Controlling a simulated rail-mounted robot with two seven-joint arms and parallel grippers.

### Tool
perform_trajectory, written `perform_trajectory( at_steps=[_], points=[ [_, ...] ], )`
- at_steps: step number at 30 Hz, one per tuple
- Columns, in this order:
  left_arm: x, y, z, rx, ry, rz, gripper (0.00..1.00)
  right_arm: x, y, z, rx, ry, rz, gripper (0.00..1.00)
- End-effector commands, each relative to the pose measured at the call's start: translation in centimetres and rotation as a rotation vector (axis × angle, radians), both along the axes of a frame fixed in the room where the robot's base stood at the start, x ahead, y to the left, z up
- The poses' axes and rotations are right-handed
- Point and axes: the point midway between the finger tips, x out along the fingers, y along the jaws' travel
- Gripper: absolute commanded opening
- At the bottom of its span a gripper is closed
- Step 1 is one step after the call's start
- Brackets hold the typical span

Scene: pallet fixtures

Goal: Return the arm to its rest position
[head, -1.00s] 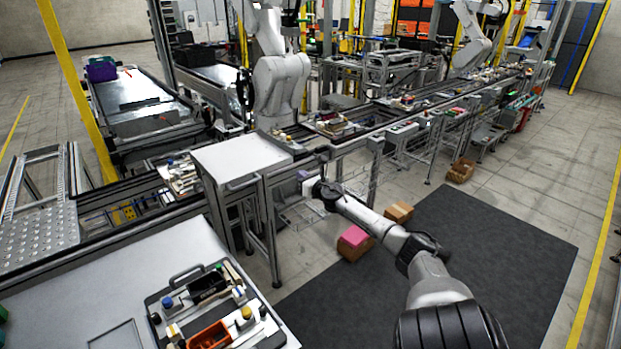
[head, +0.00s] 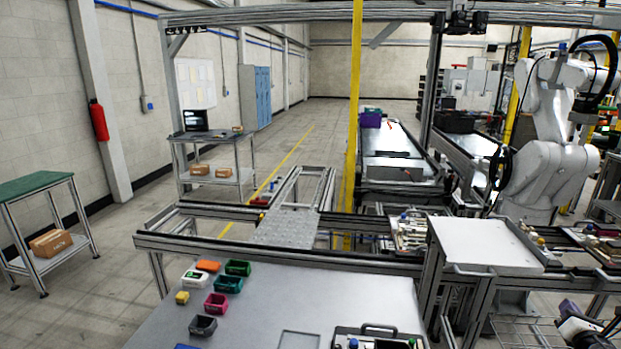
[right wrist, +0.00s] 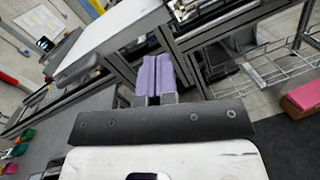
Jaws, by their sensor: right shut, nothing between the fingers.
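My right gripper (head: 568,307) shows at the lower right edge of the head view, with part of my arm behind it. Its two purple fingers also show in the right wrist view (right wrist: 155,74), side by side and shut with nothing between them. In the head view it is in front of and below the white-topped stand (head: 487,244). In the right wrist view the fingers point toward the metal frame under the stand, and I cannot tell the gap. My left gripper is not in view.
A wire rack (right wrist: 262,72) and a pink-topped box (right wrist: 303,95) are right of the fingers in the wrist view. A grey table (head: 260,310) with several small bins and a tray (head: 378,331) stands in front. A conveyor (head: 200,243) runs behind it.

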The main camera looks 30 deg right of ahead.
Motion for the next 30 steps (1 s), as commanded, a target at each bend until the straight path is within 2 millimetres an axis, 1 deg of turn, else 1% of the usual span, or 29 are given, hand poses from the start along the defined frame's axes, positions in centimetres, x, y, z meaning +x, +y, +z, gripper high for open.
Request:
perform_trajectory(
  at_steps=[1, 2, 4, 5, 6, 8, 10, 11, 12, 13, 14, 15, 17, 18, 20, 21, 23, 24, 25, 26, 27, 29, 30],
  points=[
    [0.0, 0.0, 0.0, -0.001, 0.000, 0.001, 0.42, -1.2, -0.9, 0.3, 0.064, -0.111, -0.085, 0.00],
    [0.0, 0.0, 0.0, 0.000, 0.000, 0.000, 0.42, -1.9, -1.3, 0.5, 0.108, -0.194, -0.139, 0.00],
    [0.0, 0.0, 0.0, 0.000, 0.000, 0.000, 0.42, -2.8, -1.4, 1.7, 0.205, -0.412, -0.241, 0.00],
    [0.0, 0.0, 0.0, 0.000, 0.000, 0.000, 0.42, -2.9, -1.0, 2.1, 0.246, -0.504, -0.278, 0.00],
    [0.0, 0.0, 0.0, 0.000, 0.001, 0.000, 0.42, -2.8, -0.3, 2.3, 0.306, -0.620, -0.317, 0.00],
    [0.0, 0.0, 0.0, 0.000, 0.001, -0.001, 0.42, -2.2, 1.6, 1.9, 0.407, -0.774, -0.370, 0.00],
    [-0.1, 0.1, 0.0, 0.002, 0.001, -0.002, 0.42, -1.4, 5.0, -0.3, 0.547, -0.922, -0.443, 0.00],
    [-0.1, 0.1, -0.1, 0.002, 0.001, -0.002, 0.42, -1.2, 6.9, -1.8, 0.615, -0.972, -0.481, 0.00],
    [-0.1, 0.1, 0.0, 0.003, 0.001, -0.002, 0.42, -1.0, 9.3, -3.6, 0.695, -1.020, -0.530, 0.00],
    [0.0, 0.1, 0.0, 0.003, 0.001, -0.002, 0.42, -0.9, 11.0, -4.9, 0.749, -1.044, -0.564, 0.00],
    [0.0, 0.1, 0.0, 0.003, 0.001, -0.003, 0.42, -0.9, 12.8, -6.3, 0.800, -1.062, -0.600, 0.00],
    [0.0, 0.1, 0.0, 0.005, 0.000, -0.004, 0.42, -0.9, 15.2, -8.0, 0.866, -1.077, -0.646, 0.00],
    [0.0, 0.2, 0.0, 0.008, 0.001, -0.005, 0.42, -0.9, 19.0, -10.3, 0.959, -1.079, -0.712, 0.00],
    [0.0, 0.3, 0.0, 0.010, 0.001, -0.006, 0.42, -1.0, 21.6, -11.7, 1.018, -1.071, -0.755, 0.00],
    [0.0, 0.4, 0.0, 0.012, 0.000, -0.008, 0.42, -1.2, 25.5, -13.7, 1.104, -1.044, -0.815, 0.00],
    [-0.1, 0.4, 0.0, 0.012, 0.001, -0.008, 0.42, -1.4, 28.2, -14.9, 1.160, -1.019, -0.852, 0.00],
    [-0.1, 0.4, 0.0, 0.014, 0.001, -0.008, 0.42, -1.7, 32.4, -16.4, 1.246, -0.968, -0.900, 0.00],
    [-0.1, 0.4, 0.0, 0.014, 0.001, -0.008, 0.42, -2.0, 35.2, -17.2, 1.301, -0.926, -0.928, 0.00],
    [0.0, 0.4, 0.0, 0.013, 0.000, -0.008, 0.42, -2.2, 37.4, -17.8, 1.345, -0.893, -0.946, 0.00],
    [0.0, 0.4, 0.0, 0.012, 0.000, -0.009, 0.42, -2.3, 39.5, -18.2, 1.390, -0.860, -0.960, 0.00],
    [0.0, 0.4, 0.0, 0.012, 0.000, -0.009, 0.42, -2.5, 42.4, -18.7, 1.450, -0.815, -0.975, 0.00],
    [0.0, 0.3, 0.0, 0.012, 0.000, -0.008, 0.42, -2.7, 46.5, -19.0, 1.547, -0.753, -0.986, 0.00],
    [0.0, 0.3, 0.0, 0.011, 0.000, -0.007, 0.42, -2.8, 49.1, -19.1, 1.607, -0.716, -0.988, 0.00]
  ],
)
